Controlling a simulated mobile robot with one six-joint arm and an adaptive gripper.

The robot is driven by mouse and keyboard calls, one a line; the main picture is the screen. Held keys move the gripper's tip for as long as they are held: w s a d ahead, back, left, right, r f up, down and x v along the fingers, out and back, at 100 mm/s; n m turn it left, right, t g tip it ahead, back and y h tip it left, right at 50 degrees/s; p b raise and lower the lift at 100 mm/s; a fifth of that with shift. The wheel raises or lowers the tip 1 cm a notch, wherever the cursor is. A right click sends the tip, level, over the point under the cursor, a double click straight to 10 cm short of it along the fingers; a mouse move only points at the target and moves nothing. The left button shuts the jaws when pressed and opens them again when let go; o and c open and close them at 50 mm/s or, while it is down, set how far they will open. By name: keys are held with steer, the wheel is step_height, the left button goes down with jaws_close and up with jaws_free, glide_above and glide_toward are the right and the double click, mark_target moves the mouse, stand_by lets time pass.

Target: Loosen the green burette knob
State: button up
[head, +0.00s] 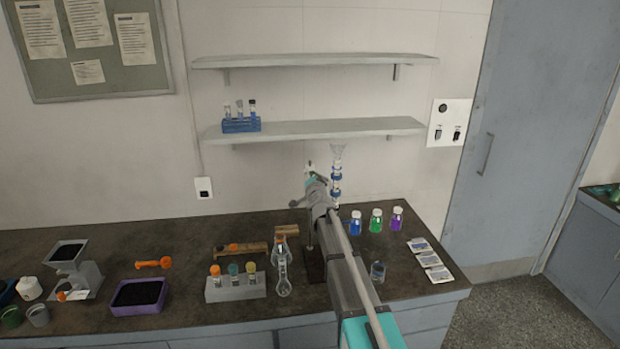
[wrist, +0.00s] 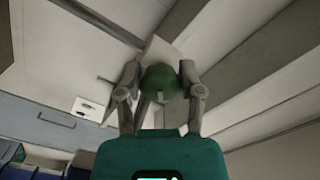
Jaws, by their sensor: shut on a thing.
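The green burette knob (wrist: 159,82) is a round green piece in the middle of the wrist view. My gripper (wrist: 160,78) has one finger on each side of it and is shut on it. In the head view my gripper (head: 308,182) is at the burette stand, and my arm hides the knob there. The burette (head: 336,180), with blue fittings and a clear funnel on top, stands upright just right of my gripper. The stand's dark base (head: 314,266) shows partly behind my arm.
Blue (head: 355,222), green (head: 376,221) and purple (head: 397,219) flasks stand right of the burette, with a beaker (head: 377,271) nearer. A tube rack (head: 235,287) and glassware (head: 283,272) stand to the left. Two wall shelves (head: 318,129) are behind.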

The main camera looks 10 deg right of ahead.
steer(key=o, duration=1.2)
steer(key=shift+c, duration=0.2)
steer(key=shift+s, duration=0.1)
steer(key=s, duration=1.1)
steer(key=shift+s, duration=0.4)
